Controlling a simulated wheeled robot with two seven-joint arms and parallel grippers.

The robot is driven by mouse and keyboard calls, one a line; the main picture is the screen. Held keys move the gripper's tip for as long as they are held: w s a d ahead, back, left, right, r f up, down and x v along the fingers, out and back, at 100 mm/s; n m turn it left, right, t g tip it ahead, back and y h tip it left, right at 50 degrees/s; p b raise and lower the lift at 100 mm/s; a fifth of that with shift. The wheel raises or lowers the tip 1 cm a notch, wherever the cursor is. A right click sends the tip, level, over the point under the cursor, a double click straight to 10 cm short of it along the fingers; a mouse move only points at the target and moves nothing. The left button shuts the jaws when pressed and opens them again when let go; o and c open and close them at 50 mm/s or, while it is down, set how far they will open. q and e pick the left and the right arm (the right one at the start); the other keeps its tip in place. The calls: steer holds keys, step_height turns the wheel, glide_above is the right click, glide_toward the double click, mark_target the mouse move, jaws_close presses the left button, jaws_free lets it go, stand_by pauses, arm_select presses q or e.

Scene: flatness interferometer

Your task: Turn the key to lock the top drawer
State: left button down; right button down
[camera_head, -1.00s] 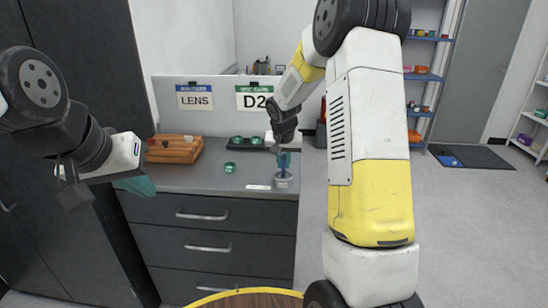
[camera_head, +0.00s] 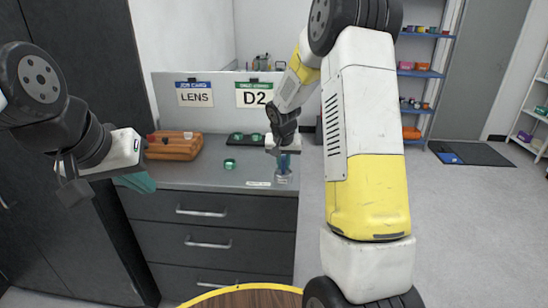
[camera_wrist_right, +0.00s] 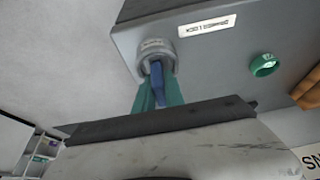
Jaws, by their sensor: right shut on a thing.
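A blue key (camera_wrist_right: 158,82) stands in a round grey lock (camera_wrist_right: 154,50) on the countertop near its front right corner. The lock also shows in the head view (camera_head: 282,180). My right gripper (camera_wrist_right: 157,98) points down at the lock, its teal fingers shut on the key's blue head. The fingers hide part of the key. A "DRAWER LOCK" label (camera_wrist_right: 207,24) lies beside the lock. The top drawer (camera_head: 250,212) below the counter looks closed. My left gripper (camera_head: 140,182) hangs at the left, away from the lock; its finger gap is not clear.
On the grey counter (camera_head: 210,177) are a green ring (camera_head: 229,164), an orange-brown case (camera_head: 175,146) and a dark tray with green pieces (camera_head: 237,137). A panel with LENS and D2 signs stands behind. A round wooden top (camera_head: 250,299) is in front.

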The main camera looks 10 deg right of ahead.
steer(key=shift+f, duration=0.1)
stand_by(0.4)
steer(key=shift+d+n+y, duration=0.15)
steer(key=shift+n+y, duration=0.25)
steer(key=shift+n, duration=1.3)
steer(key=shift+y, duration=0.3)
steer(key=shift+n, duration=0.8)
steer(key=shift+n+y, duration=0.6)
steer(key=shift+n, duration=0.3)
